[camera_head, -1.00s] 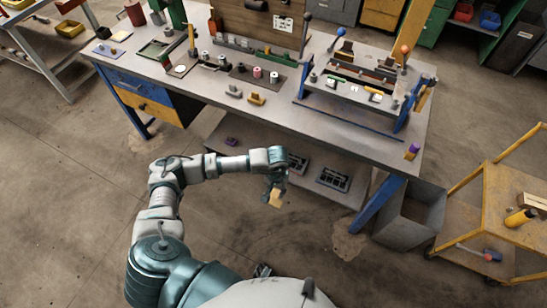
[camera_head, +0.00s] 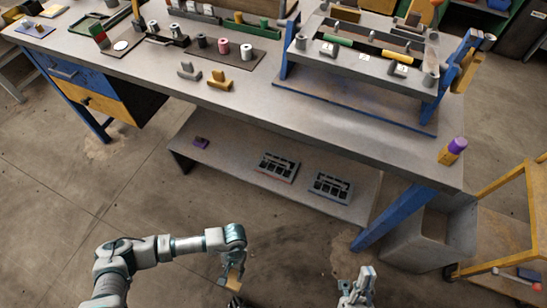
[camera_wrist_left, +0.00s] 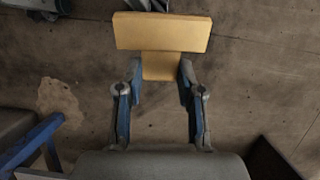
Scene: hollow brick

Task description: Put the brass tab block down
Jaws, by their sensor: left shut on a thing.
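My left gripper (camera_head: 231,272) is shut on the brass tab block (camera_head: 234,284) and holds it in the air in front of the bench, over the floor. In the left wrist view the block (camera_wrist_left: 162,32) is a plain yellow T shape, its wide bar outward and its narrow tab between the two fingers (camera_wrist_left: 160,90). No surface touches it there. My right gripper (camera_head: 362,280) shows at the bottom edge, apart from everything; its finger opening is too small to tell.
The grey workbench (camera_head: 240,98) carries a similar yellow tab piece (camera_head: 219,80), a grey one (camera_head: 188,71) and a fixture stand (camera_head: 350,95). Its front middle is bare. The lower shelf (camera_head: 225,160) holds two dark slotted trays (camera_head: 277,167). A grey bin (camera_head: 410,235) stands right.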

